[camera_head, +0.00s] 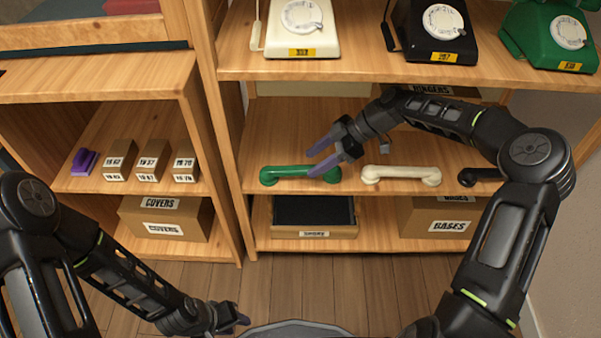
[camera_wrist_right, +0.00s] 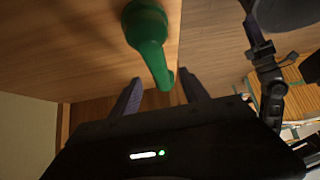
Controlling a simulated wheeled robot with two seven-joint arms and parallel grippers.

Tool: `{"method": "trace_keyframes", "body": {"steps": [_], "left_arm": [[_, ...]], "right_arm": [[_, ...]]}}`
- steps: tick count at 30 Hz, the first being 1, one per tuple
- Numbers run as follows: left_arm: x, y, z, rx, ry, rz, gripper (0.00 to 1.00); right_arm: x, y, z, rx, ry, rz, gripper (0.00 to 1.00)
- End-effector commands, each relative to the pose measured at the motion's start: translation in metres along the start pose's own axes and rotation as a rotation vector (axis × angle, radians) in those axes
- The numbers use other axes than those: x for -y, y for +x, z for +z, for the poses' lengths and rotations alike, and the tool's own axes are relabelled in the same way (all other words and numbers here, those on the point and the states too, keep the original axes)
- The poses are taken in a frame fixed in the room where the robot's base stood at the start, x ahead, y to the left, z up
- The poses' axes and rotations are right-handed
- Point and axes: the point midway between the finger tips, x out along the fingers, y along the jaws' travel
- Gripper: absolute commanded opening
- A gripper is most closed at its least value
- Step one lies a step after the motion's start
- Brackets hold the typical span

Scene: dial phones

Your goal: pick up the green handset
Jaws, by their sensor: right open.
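The green handset (camera_head: 277,177) lies on the middle shelf, at the left of a row of handsets. My right gripper (camera_head: 315,162) is open and empty, with its purple-grey fingers reaching in from the right at the handset's right end. In the right wrist view the green handset (camera_wrist_right: 148,30) extends down toward the gap between the two open fingertips (camera_wrist_right: 158,86), not clasped. Whether the fingers touch it is unclear. My left gripper (camera_head: 241,319) is low over the floor, away from the shelf; its jaw opening is not clear.
A white handset (camera_head: 400,174) and a black handset (camera_head: 470,177) lie further right on the shelf. White, black and green dial phones (camera_head: 570,30) stand on the shelf above. A dark-lined tray (camera_head: 314,234) and boxes sit below.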

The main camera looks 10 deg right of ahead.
Motion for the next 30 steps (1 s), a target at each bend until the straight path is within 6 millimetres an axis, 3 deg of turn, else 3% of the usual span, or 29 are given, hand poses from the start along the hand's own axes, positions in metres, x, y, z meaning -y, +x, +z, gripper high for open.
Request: {"method": "trace_keyframes", "body": {"steps": [11,22,30], "left_arm": [[0.001,0.002,0.0,-0.001,-0.001,0.0,0.36],[0.006,0.018,-0.002,-0.009,-0.001,-0.001,0.36],[0.005,0.018,-0.003,-0.01,-0.001,-0.001,0.36]], "right_arm": [[0.0,0.007,0.0,0.001,0.0,0.001,0.53],[0.0,0.053,0.001,-0.001,0.0,0.0,0.53],[0.0,0.058,0.0,0.001,0.001,0.001,0.53]]}}
